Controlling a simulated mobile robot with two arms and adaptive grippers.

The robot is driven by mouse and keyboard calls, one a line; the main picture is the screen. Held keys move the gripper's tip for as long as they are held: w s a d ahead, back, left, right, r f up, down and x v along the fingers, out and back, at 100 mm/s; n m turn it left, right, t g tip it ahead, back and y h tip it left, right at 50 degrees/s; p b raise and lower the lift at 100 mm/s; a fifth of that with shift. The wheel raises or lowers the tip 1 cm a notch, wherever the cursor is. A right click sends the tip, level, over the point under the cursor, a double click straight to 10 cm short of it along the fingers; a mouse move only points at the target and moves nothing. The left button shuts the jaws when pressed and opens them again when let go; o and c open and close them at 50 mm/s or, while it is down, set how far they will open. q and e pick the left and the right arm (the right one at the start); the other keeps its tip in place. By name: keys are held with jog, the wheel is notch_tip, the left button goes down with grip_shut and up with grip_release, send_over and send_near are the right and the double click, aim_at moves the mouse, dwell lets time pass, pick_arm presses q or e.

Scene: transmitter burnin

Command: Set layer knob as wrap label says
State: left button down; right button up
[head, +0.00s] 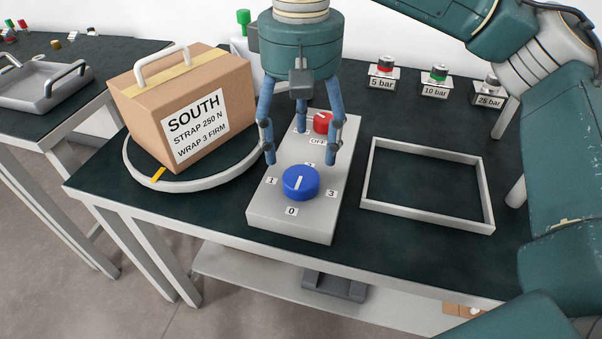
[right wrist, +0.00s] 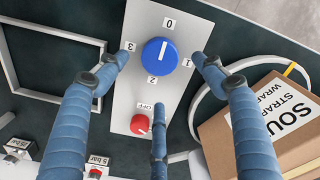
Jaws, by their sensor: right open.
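The blue layer knob (head: 300,185) sits on a light grey panel (head: 262,207) marked 0, 1, 2 and 3. Its white line lies along the 0–2 direction; in the right wrist view the line on the knob (right wrist: 158,55) appears to be on the 0 side. The box label (head: 196,128) reads "SOUTH, STRAP 250 N, WRAP 3 FIRM". My right gripper (head: 302,150) points down over the panel, its three fingers spread and empty. In the right wrist view two fingertips flank the knob; contact cannot be told. My left gripper is not in view.
A red knob (head: 323,122) marked OFF is behind the blue one, near one finger. The cardboard box (head: 140,122) stands on a round turntable (head: 205,182) at left. An empty grey frame (head: 428,219) lies right. Pressure-labelled buttons (head: 434,80) stand at the back.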

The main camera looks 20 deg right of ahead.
aim_at(301, 176)
notch_tip(301, 176, down, 7)
jog(key=shift+b, duration=0.35)
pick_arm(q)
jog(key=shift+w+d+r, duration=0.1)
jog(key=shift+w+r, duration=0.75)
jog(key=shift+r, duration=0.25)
pick_arm(e)
jog(key=c, duration=1.2)
